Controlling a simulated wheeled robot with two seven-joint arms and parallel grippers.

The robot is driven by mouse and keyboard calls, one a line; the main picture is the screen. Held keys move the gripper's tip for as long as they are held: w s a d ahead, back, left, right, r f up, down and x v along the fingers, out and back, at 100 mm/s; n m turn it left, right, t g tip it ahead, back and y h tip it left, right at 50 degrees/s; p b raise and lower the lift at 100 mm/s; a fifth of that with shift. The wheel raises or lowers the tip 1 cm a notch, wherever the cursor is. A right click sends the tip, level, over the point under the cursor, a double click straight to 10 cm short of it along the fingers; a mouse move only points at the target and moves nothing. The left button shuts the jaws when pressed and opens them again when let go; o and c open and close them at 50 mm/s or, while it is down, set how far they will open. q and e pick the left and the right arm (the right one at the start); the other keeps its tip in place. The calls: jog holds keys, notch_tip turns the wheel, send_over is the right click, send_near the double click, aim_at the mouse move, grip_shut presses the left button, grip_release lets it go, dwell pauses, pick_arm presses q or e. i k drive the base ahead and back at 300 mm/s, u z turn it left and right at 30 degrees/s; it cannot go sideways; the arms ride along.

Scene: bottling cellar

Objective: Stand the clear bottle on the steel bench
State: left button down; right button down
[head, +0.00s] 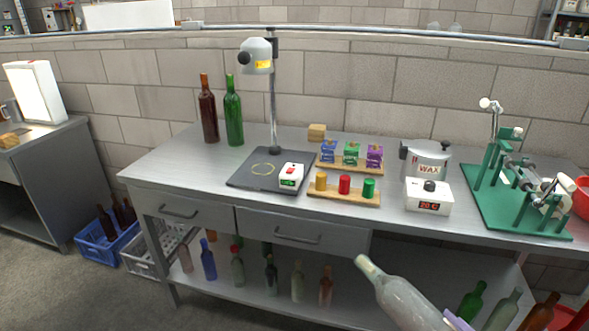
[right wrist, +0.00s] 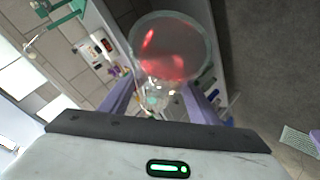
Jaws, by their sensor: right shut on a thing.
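The clear bottle (head: 400,298) is at the lower right of the head view, tilted, with its neck pointing up and left. It is in front of the steel bench (head: 190,170), apart from its top. My right gripper (head: 456,321) is shut on the bottle; only a bit of a purple finger shows at the bottom edge. In the right wrist view the bottle's round end (right wrist: 172,48) faces the camera between the purple fingers of my right gripper (right wrist: 158,100). My left gripper is in neither view.
A red-brown bottle (head: 208,112) and a green bottle (head: 234,115) stand at the bench's back left. A lamp stand (head: 273,110), bottle-wax pot (head: 427,160), white control box (head: 428,199) and green corking machine (head: 500,205) occupy the top. Its front left is clear. Several bottles stand on the lower shelf.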

aim_at(168, 178)
jog(key=u, duration=1.75)
jog(key=i, duration=3.05)
jog(key=z, duration=2.7)
